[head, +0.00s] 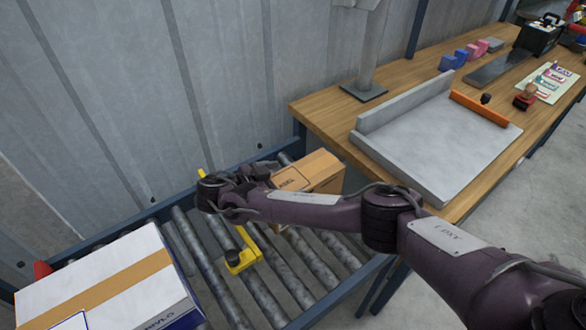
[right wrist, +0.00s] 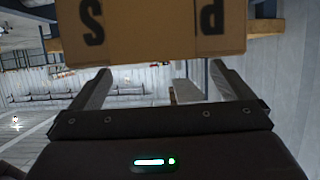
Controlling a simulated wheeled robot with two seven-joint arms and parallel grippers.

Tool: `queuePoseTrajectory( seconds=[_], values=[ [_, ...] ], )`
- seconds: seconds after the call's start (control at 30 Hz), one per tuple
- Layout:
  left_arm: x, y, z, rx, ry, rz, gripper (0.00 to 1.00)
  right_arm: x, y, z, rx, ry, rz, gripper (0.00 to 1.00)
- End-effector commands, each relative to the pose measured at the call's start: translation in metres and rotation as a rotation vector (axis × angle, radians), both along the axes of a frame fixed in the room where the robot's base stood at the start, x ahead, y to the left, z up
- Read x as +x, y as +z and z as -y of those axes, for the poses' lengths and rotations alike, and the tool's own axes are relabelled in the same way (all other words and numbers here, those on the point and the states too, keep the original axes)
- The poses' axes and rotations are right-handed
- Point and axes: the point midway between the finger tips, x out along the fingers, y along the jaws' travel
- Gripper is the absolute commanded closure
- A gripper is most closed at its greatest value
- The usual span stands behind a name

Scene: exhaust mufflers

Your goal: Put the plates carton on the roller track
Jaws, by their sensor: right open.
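The brown plates carton (head: 318,168) is at the far right part of the roller track (head: 297,280), beside the wooden table. My right forearm hides its lower part, so I cannot tell whether its base touches the rollers. My right gripper (head: 268,178) is open at the carton's left side. In the right wrist view the carton (right wrist: 155,30) fills the top, with large dark letters upside down. My left gripper is not in view.
A white box with a tan band (head: 95,285) is at the track's near left. A yellow bracket (head: 243,258) is on the track. The wooden table (head: 325,118) holds a grey tray (head: 435,140) and several small items. A corrugated wall (head: 180,90) stands behind the track.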

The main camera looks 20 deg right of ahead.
Motion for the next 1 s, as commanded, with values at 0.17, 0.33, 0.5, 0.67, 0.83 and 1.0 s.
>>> queuePoseTrajectory(
  seconds=[0.17,0.33,0.5,0.67,0.83,1.0],
  values=[
    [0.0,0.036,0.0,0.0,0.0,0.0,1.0,-0.011,0.02,-0.031,0.001,0.002,-0.002,0.0],
    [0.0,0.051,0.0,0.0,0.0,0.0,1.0,-0.019,0.027,-0.052,0.001,0.001,-0.001,0.0],
    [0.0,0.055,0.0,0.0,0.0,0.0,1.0,-0.023,0.028,-0.062,0.0,0.0,0.0,0.0],
    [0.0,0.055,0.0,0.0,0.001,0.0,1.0,-0.023,0.027,-0.063,0.0,0.0,0.001,0.0],
    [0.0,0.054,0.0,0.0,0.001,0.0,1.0,-0.023,0.027,-0.063,0.0,0.0,0.001,0.0],
    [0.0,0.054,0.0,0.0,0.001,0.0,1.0,-0.023,0.027,-0.063,0.0,0.0,0.001,0.0]
  ],
)
